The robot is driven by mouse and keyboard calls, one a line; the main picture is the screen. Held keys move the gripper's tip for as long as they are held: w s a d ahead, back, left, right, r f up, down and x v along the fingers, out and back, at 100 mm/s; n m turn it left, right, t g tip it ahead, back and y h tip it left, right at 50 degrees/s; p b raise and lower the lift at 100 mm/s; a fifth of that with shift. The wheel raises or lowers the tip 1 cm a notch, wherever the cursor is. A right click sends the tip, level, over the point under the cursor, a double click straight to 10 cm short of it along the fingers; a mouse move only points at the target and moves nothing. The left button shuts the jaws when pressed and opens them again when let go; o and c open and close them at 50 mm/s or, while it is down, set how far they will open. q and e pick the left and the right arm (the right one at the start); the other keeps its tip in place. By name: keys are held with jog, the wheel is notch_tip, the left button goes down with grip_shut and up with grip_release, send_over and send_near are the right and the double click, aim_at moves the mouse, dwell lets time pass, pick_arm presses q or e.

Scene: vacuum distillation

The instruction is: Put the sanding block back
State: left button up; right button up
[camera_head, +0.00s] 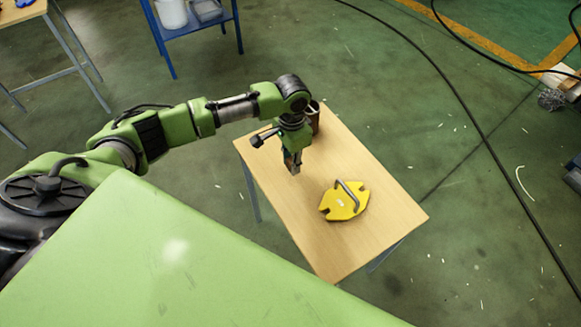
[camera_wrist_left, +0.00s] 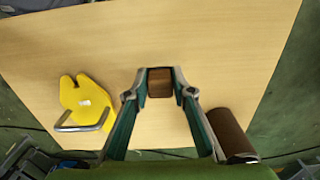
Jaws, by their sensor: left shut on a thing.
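The sanding block (camera_wrist_left: 160,88) is a small brown block in the left wrist view, clamped between the two fingertips of my left gripper (camera_wrist_left: 160,76). In the head view my left gripper (camera_head: 292,167) points down over the left part of the small wooden table (camera_head: 285,210). The fingers mostly hide the block there. I cannot tell whether the block touches the tabletop or hangs just above it. My right gripper is not in view.
A yellow plate with a grey handle (camera_head: 338,208) lies right of my gripper on the table; it also shows in the wrist view (camera_wrist_left: 78,96). A brown cylinder (camera_head: 315,117) stands by the far edge, close behind the gripper. The tabletop's near part is clear.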

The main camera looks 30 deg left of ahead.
aim_at(290, 159)
pick_arm(q)
jog(key=shift+w+a+f, duration=0.1)
jog(key=shift+a+f, duration=0.1)
jog(key=shift+f, duration=1.65)
jog(key=shift+f, duration=0.1)
jog(key=o, duration=1)
notch_tip(290, 159, up, 12)
jog(key=shift+r, duration=0.15)
